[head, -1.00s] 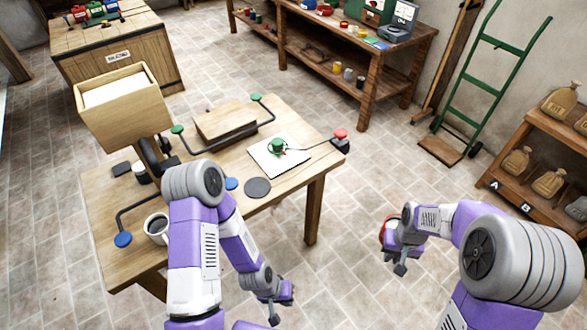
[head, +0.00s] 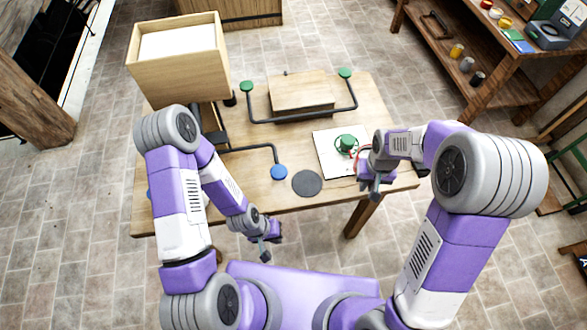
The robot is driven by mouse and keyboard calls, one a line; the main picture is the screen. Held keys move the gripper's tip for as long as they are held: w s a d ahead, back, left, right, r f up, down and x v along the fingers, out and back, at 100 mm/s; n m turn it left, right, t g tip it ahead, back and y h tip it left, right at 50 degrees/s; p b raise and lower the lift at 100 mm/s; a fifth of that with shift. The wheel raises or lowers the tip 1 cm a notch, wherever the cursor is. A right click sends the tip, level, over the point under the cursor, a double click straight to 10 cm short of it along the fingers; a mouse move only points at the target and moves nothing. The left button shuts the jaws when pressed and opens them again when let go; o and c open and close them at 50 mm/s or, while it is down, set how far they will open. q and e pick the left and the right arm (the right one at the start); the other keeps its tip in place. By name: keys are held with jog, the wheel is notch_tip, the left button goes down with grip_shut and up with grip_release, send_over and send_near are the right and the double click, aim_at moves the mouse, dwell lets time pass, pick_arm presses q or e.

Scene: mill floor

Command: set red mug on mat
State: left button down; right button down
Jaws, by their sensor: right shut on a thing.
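The red mug (head: 361,154) is in my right gripper (head: 373,184), which is shut on it at the table's right part. Only a thin red edge of the mug shows; the gripper hides the rest, and I cannot tell whether it touches anything below. The round dark grey mat (head: 307,183) lies bare near the front edge of the table (head: 245,195), to the left of the mug. My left gripper (head: 270,246) is in front of the table edge with nothing visible in it; its finger gap is too small to judge.
A green object (head: 346,142) stands on a white sheet (head: 331,158) close to the mug. A blue knob (head: 279,172) on a dark bar is left of the mat.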

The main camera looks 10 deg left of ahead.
aim_at(307, 183)
jog(key=s+a+r+n+b, duration=0.1)
jog(key=a+n, duration=0.1)
jog(key=a, duration=0.5)
jog(key=s+a+r+n+b, duration=0.1)
jog(key=s+a+r, duration=0.1)
jog(key=a, duration=0.6)
notch_tip(307, 183, down, 6)
jog(key=shift+r+b, duration=0.1)
jog(key=shift+b, duration=0.4)
jog(key=shift+f+b, duration=0.4)
jog(key=shift+f, duration=1.7)
jog(key=shift+f, duration=0.2)
jog(key=c, duration=1.1)
grip_release()
